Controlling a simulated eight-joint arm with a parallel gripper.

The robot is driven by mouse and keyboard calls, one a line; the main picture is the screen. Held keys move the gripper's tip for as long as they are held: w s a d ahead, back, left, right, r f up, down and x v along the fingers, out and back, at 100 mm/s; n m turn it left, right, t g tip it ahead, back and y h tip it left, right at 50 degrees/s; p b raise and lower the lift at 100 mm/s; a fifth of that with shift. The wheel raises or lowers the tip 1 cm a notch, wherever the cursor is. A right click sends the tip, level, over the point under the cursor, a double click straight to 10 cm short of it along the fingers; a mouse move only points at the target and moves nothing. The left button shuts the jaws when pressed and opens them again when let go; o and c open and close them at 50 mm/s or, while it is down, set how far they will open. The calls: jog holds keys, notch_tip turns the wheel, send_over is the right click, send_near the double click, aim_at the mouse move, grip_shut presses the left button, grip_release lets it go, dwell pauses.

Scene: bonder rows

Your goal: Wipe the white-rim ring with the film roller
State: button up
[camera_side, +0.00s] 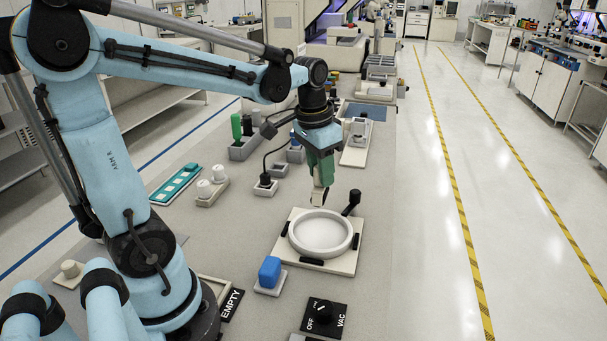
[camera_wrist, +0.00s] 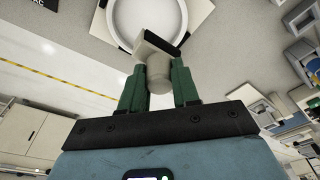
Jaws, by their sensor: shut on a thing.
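The white-rim ring (camera_side: 296,240) lies flat on a square cream plate (camera_side: 340,263) with black clamps at its edges. In the wrist view the ring (camera_wrist: 119,28) is at the top, partly cut off. My gripper (camera_side: 321,180) is above the ring's far side, fingers pointing down. In the wrist view its green fingers (camera_wrist: 158,82) are shut on a pale grey handle. This tool, which I take as the film roller (camera_wrist: 157,68), has a light head with a dark edge, overlapping the ring in that view.
A black lever (camera_side: 351,202) stands up at the plate's far right corner. A blue block (camera_side: 270,271) on a grey stand is in front of the plate, left of the VAC switch (camera_side: 324,317). A black-knobbed holder (camera_side: 265,186) stands behind left. Bare bench lies left of the plate.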

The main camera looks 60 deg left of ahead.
aim_at(322, 209)
jog(key=shift+f, duration=0.2)
dwell(0.5)
jog(key=shift+f, duration=3.05)
jog(key=shift+d+f, duration=0.2)
jog(key=shift+f, duration=0.8)
jog(key=shift+s+d, duration=0.35)
jog(key=shift+d, duration=0.4)
grip_shut()
jog(key=shift+s+d, duration=0.25)
jog(key=shift+d, duration=0.4)
jog(key=shift+w+a, duration=0.35)
jog(key=shift+a, duration=0.45)
jog(key=shift+w+a, duration=0.3)
jog(key=shift+a, duration=0.5)
jog(key=shift+r, duration=4.2)
jog(key=shift+s, duration=0.15)
